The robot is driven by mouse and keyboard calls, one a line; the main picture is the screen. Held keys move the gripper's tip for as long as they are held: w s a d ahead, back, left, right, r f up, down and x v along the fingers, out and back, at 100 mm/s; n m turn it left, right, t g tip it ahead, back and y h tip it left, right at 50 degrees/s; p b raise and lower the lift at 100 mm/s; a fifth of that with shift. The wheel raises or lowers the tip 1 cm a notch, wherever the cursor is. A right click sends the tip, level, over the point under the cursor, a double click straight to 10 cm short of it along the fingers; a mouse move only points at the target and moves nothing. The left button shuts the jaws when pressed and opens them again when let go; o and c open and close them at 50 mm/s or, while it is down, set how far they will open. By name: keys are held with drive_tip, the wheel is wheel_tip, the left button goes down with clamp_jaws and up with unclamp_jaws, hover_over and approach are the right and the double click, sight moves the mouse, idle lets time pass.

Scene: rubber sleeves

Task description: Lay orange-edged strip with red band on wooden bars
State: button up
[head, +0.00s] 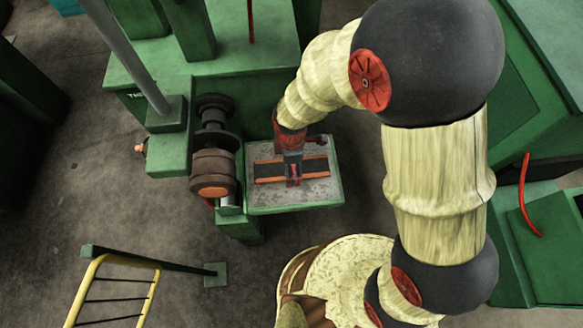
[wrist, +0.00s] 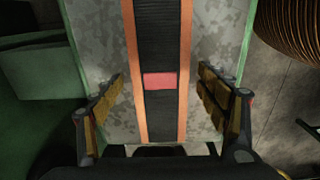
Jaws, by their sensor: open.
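The strip (head: 265,171) is dark with orange edges and lies flat on a grey-topped green table. In the wrist view the strip (wrist: 160,40) runs up the middle, with its red band (wrist: 161,81) between my fingers. My gripper (head: 293,178) is over the middle of the strip and hides part of it in the head view. In the wrist view my gripper (wrist: 160,84) is open, one finger on each side of the strip, with a gap to both orange edges. I cannot make out the wooden bars in either view.
The small green table (head: 298,207) has a mottled grey top. A dark rusty roller machine (head: 214,165) stands close to its left. A yellow-railed ladder (head: 120,283) is at the lower left. Green cabinets (head: 550,235) line the right.

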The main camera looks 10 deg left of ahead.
drive_tip(key=c, duration=0.3)
drive_tip(key=c, duration=1.1)
